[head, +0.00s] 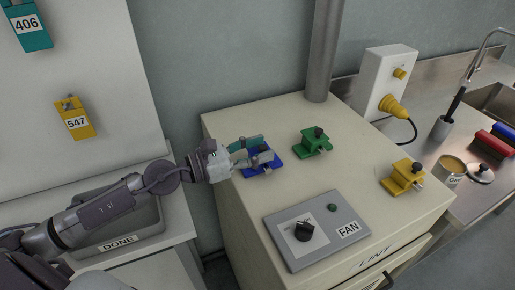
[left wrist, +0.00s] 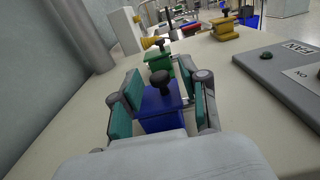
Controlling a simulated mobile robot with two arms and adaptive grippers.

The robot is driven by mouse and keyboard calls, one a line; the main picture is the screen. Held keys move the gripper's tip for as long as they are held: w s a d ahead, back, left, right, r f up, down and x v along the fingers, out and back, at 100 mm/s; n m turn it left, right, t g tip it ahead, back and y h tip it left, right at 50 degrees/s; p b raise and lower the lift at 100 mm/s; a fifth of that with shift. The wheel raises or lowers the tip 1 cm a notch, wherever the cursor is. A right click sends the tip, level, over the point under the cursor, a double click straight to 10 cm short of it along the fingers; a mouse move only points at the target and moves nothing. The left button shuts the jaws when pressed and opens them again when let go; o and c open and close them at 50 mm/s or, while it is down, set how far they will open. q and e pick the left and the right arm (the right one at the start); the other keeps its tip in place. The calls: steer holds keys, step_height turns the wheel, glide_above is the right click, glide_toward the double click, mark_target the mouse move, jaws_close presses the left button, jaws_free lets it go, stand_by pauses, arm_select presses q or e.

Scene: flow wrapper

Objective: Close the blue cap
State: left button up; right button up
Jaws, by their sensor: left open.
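The blue cap (head: 276,164) sits on top of the cream cabinet, partly hidden by my left gripper in the head view. In the left wrist view the blue cap (left wrist: 163,104) has a black knob (left wrist: 160,79) on top and stands between the fingers. My left gripper (head: 260,149) is open, with one teal-padded finger on each side of the blue cap. It also shows in the left wrist view (left wrist: 161,88). I cannot tell whether the pads touch the cap, or whether the cap is open or closed. My right gripper is not in view.
A green cap (head: 313,142) stands just beyond the blue one, and a yellow cap (head: 402,177) is farther right. A grey FAN panel (head: 318,230) with a black knob lies in front. A metal pipe (head: 323,50) and white socket box (head: 385,82) stand behind.

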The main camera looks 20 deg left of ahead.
arm_select(q)
steer(key=v, duration=1.2)
stand_by(0.5)
